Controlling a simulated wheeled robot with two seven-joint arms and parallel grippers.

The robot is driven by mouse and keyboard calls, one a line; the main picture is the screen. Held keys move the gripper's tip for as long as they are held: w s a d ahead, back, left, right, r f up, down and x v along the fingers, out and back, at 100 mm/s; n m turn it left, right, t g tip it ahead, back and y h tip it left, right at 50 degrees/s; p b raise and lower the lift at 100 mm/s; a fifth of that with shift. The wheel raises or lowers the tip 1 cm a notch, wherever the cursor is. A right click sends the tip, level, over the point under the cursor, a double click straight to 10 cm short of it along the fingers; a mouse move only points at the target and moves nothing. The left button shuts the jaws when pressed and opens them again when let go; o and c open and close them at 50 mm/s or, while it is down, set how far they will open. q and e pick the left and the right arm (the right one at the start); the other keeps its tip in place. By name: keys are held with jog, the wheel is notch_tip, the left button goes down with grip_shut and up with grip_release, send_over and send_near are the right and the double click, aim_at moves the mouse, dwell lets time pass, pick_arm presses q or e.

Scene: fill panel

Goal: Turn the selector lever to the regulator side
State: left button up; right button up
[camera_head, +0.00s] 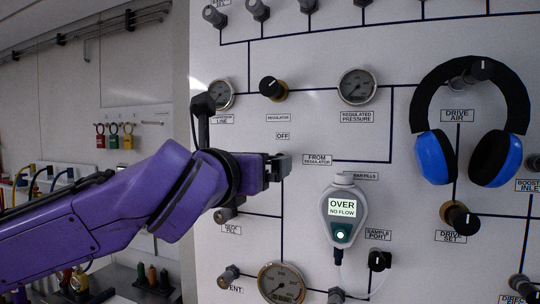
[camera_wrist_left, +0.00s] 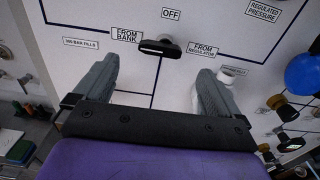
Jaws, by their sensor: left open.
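The selector lever (camera_wrist_left: 160,48) shows in the left wrist view as a dark bar on a round mount. It sits between the FROM BANK label (camera_wrist_left: 127,35) and the FROM REGULATOR label (camera_wrist_left: 203,50), below the OFF label (camera_wrist_left: 171,14). I cannot tell which label it points to. My left gripper (camera_wrist_left: 158,68) is open, one finger on each side below the lever, with nothing between them. In the head view my left gripper (camera_head: 279,166) is in front of the panel left of the FROM REGULATOR label (camera_head: 317,160) and hides the lever. My right gripper is not in view.
The white panel (camera_head: 300,215) carries a regulator knob (camera_head: 272,88), a regulated pressure gauge (camera_head: 357,86) and other knobs. A handheld meter (camera_head: 343,212) reading OVER, NO FLOW hangs close to the gripper's lower right. Blue headphones (camera_head: 435,157) hang farther right.

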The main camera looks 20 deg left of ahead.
aim_at(272, 158)
pick_arm(q)
jog(key=w+p, duration=0.1)
jog(key=w, duration=0.2)
jog(key=w+p, duration=0.2)
jog(key=w, duration=0.1)
jog(key=shift+w+d+r, duration=0.15)
jog(key=shift+w, duration=0.45)
jog(key=shift+w+f, duration=0.2)
jog(key=c, duration=1.1)
jog(key=shift+o, duration=0.2)
